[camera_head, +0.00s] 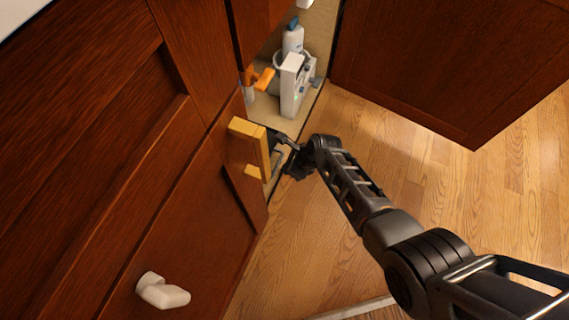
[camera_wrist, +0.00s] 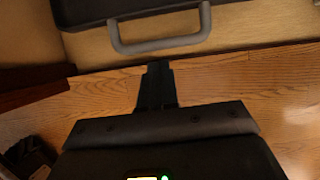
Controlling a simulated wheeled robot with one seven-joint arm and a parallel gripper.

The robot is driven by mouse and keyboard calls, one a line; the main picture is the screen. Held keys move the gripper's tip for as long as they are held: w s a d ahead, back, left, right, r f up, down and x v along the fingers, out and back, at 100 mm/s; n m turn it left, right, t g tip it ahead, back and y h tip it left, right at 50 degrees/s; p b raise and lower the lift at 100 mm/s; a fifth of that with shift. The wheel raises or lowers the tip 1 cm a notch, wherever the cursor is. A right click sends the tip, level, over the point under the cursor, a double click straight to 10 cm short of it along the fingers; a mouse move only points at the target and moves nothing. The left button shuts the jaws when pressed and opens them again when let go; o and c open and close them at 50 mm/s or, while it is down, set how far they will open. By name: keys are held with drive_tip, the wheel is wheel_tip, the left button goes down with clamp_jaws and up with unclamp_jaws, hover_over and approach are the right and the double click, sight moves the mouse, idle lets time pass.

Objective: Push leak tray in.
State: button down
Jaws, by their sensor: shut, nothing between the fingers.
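The leak tray appears to be the dark panel (camera_wrist: 130,9) at the top of the wrist view, with a grey U-shaped handle (camera_wrist: 160,46) on its near side. It sits on the pale cabinet floor. My gripper (camera_wrist: 157,68) is shut and empty, its fingertips pointing at the handle and just short of it in the picture; I cannot tell whether they touch. In the head view my gripper (camera_head: 279,142) is at the opening of the low cabinet, beside a yellow handle. There the tray is mostly hidden behind the yellow handle and my gripper.
The yellow handle (camera_head: 252,145) sticks out from the cabinet front, close left of my gripper. Inside the cabinet are a white box (camera_head: 293,86), a white bottle (camera_head: 293,38) and an orange valve handle (camera_head: 262,78). An open brown door (camera_head: 450,60) stands at right.

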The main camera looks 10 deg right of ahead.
drive_tip(key=s+d+f+p+v, duration=0.1)
drive_tip(key=p+v, duration=0.6)
drive_tip(key=v, duration=0.4)
drive_tip(key=shift+d, duration=0.4)
drive_tip(key=shift+s+f, duration=0.1)
drive_tip(key=shift+s, duration=0.05)
